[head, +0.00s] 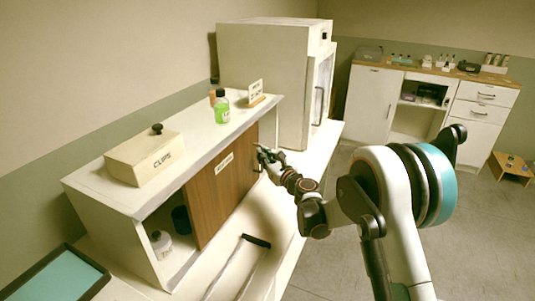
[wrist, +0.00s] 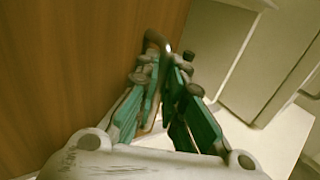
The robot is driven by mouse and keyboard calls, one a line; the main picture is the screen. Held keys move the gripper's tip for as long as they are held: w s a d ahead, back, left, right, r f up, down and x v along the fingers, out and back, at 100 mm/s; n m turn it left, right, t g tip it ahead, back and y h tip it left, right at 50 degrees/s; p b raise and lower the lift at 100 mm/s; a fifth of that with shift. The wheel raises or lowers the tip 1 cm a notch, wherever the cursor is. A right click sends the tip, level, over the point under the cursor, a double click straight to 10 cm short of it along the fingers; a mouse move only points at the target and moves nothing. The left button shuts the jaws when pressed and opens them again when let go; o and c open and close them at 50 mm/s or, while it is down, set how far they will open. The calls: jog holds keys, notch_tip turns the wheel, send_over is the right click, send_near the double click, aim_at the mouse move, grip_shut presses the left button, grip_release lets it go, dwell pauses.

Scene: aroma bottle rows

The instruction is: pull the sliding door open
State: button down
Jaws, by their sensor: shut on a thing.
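The sliding door (head: 220,190) is a brown wooden panel with a small label, on the front of a low white cabinet (head: 120,228). The left end of the cabinet front is open. The door fills the left of the wrist view (wrist: 75,70). A dark curved handle (wrist: 157,40) stands out near its right edge. My gripper (head: 266,156) is at the door's right end. In the wrist view, its teal fingers (wrist: 166,72) are shut on the handle. The fingers partly hide the handle.
A white jar (head: 161,244) and a dark container (head: 181,219) stand in the open left bay. A CLIPS box (head: 145,158), a green bottle (head: 222,107) and a small sign sit on the cabinet top. A large white appliance (head: 262,70) stands behind. A dark-handled thing (head: 257,240) lies in front.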

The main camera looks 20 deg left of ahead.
jog(key=s, duration=0.6)
jog(key=shift+s+a, duration=0.25)
jog(key=shift+s, duration=0.15)
jog(key=c, duration=1.7)
grip_release()
jog(key=v, duration=1.2)
